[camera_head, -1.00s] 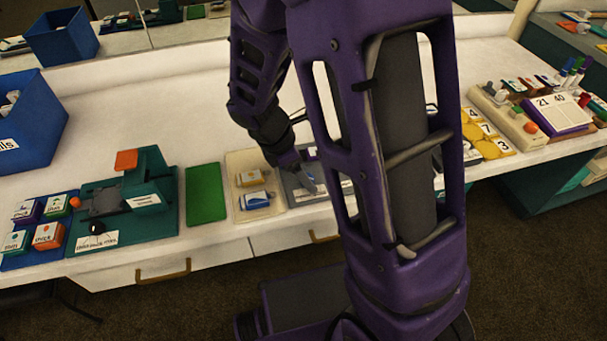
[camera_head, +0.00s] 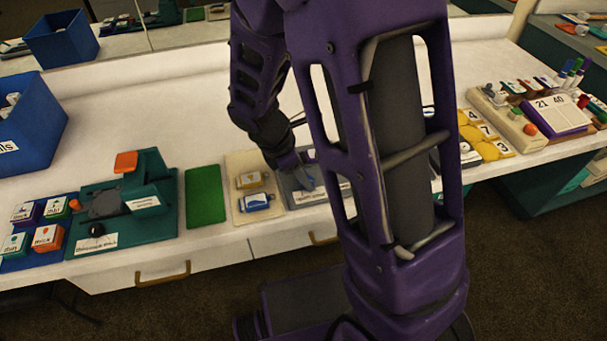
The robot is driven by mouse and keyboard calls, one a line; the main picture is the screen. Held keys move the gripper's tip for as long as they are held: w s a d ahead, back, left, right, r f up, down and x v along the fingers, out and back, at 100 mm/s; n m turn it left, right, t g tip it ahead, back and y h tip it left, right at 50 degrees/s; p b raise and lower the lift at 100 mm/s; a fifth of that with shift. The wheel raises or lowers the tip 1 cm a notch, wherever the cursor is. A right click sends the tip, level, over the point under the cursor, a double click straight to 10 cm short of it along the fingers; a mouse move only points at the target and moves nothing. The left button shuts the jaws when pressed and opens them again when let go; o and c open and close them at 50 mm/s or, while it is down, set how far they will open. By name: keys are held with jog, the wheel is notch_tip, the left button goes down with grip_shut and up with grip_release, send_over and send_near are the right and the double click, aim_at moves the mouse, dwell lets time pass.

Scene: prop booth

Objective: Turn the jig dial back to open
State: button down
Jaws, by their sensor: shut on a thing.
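My gripper (camera_head: 302,176) points down at a grey board (camera_head: 312,197) with a white label, near the counter's front edge. It is shut, at a small blue-grey part on the board that I take for the jig dial (camera_head: 306,183). The part is small and partly covered by my gripper and arm, so its setting cannot be read. My purple arm hides the right side of the board.
To the left are a cream tray (camera_head: 240,214) with two small boxes, a green mat (camera_head: 206,195) and a teal press (camera_head: 150,185) with an orange pad. A blue bin (camera_head: 30,125) stands far left. Yellow number tiles (camera_head: 483,135) lie right of my arm.

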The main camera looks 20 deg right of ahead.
jog(key=m+g+p, duration=0.1)
jog(key=m, duration=0.1)
jog(key=m+p, duration=0.1)
jog(key=m, duration=0.1)
jog(key=shift+w+r+g+p, duration=0.15)
jog(key=shift+g+p, duration=0.15)
jog(key=shift+g, duration=0.1)
jog(key=m+g+p, duration=0.1)
jog(key=m, duration=0.2)
jog(key=m+g+y+p, duration=0.1)
jog(key=m, duration=0.2)
jog(key=shift+w+d, duration=0.15)
jog(key=m+y, duration=0.1)
jog(key=m, duration=0.1)
jog(key=m+y+p, duration=0.1)
jog(key=m, duration=0.1)
jog(key=shift+w+d+g, duration=0.1)
jog(key=shift+g, duration=0.3)
jog(key=m+y, duration=0.1)
jog(key=m, duration=0.1)
jog(key=m+y+p, duration=0.1)
jog(key=m, duration=0.2)
jog(key=shift+d, duration=0.15)
jog(key=shift+m, duration=0.5)
jog(key=c, duration=0.5)
grip_release()
